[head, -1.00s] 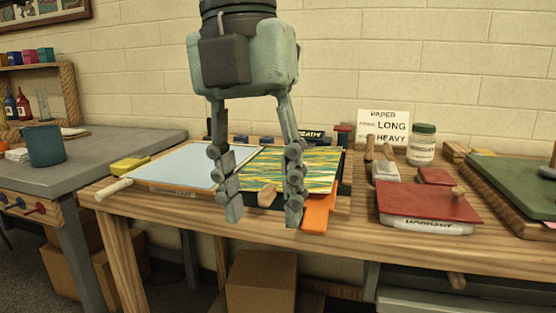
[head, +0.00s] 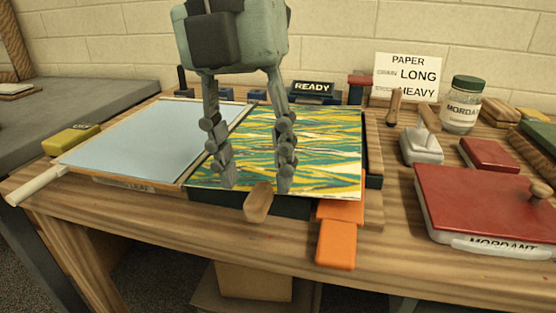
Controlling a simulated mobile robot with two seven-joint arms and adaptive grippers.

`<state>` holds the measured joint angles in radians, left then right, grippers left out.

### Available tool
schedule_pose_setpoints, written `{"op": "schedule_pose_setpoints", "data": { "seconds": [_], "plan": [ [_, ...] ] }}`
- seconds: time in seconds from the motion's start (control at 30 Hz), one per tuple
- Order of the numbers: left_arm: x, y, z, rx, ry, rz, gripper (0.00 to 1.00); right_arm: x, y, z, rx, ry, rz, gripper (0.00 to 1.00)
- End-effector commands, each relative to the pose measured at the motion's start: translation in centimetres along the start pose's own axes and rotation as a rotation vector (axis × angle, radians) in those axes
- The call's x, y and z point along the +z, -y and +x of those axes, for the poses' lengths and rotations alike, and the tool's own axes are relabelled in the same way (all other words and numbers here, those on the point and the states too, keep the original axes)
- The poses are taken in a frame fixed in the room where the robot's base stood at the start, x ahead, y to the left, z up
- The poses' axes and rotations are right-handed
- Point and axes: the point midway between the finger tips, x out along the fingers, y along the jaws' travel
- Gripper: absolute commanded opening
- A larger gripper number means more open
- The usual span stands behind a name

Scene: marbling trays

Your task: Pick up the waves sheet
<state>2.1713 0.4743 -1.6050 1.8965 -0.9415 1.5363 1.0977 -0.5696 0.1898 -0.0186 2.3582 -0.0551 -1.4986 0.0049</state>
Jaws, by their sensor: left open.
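The waves sheet (head: 325,150) is patterned in green, yellow and white wavy bands. It lies flat on a dark tray (head: 290,206) in the middle of the wooden table. My left gripper (head: 256,184) comes down from above with its two fingers apart, in front of the sheet's left part in the head view. The fingers hide some of the sheet. I cannot tell whether the fingertips touch it. Nothing is held between them. My right gripper is out of the frame.
A pale blue tray (head: 135,140) adjoins on the left, with a yellow block (head: 71,140) beside it. An orange piece (head: 336,243) sticks out at the front. A red-lidded MORDANT tray (head: 480,200), a jar (head: 461,105) and a PAPER sign (head: 407,76) stand right. A READY sign (head: 313,88) stands behind.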

Motion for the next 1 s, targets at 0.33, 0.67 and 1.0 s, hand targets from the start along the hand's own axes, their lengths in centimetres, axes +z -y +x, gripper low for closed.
{"op": "schedule_pose_setpoints", "data": {
  "seconds": [0.33, 0.67, 1.0],
  "plan": [
    [-0.2, -0.1, 3.0, -0.001, -0.001, 0.000, 0.43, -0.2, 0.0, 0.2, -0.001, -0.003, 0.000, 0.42],
    [-0.2, -0.1, 3.0, 0.000, -0.001, 0.000, 0.20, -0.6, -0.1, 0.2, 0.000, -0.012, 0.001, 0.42],
    [-0.2, 0.0, 3.0, 0.000, -0.001, 0.001, 0.05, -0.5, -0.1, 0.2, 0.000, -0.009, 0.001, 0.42]
  ]
}}
